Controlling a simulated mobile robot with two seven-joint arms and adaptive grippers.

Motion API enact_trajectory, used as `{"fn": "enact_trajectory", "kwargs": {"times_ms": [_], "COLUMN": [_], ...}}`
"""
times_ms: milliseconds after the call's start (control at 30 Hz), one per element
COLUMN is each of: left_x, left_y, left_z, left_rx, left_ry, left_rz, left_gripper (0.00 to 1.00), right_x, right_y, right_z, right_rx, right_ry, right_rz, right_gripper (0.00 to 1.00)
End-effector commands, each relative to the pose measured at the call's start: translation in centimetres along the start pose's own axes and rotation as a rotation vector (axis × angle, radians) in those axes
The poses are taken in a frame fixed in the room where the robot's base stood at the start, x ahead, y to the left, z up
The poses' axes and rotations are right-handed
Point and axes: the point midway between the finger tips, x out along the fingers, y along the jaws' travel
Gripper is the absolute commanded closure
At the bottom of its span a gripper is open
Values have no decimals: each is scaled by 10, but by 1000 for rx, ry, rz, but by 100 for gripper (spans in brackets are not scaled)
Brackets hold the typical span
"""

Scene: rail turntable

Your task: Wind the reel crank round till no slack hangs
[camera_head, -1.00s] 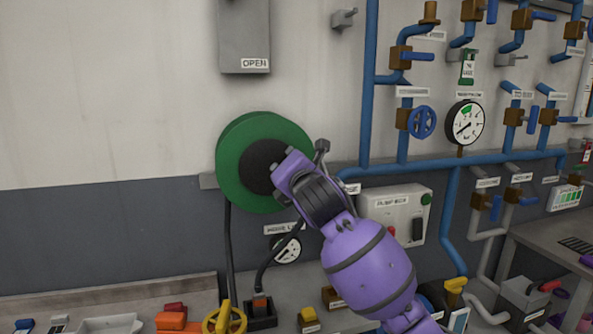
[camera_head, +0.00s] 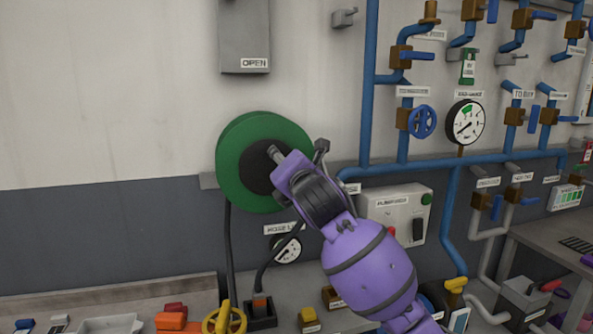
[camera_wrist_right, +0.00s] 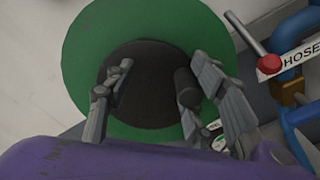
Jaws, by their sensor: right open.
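The green hose reel (camera_head: 232,170) with its dark hub is on the wall in the head view. It also fills the middle of the right wrist view (camera_wrist_right: 90,55). A dark cylindrical knob, which looks like the crank handle (camera_wrist_right: 187,88), stands between the fingers, close to the right-hand one. My right gripper (camera_wrist_right: 160,66) is open in front of the hub; I cannot tell whether a finger touches the knob. In the head view my purple wrist hides the crank. A black hose (camera_head: 229,250) hangs below the reel, with another dark length curving to its right. My left gripper is not in view.
A round gauge (camera_head: 287,249) sits on the wall below the reel. A pump box (camera_head: 396,213) and blue pipes (camera_head: 368,90) with valves are to the right. A bench below holds a yellow handwheel (camera_head: 224,318) and orange parts. The wall left of the reel is clear.

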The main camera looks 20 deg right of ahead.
Motion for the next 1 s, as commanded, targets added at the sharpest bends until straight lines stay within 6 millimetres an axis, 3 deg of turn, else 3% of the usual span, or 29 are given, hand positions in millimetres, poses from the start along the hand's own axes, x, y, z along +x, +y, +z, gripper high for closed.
{"fn": "enact_trajectory", "kwargs": {"times_ms": [1000], "left_x": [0], "left_y": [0], "left_z": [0], "left_rx": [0], "left_ry": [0], "left_rz": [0], "left_gripper": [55], "right_x": [-81], "right_y": [0], "right_z": [0], "right_rx": [-1], "right_ry": [0], "right_rz": [1], "right_gripper": [50]}}
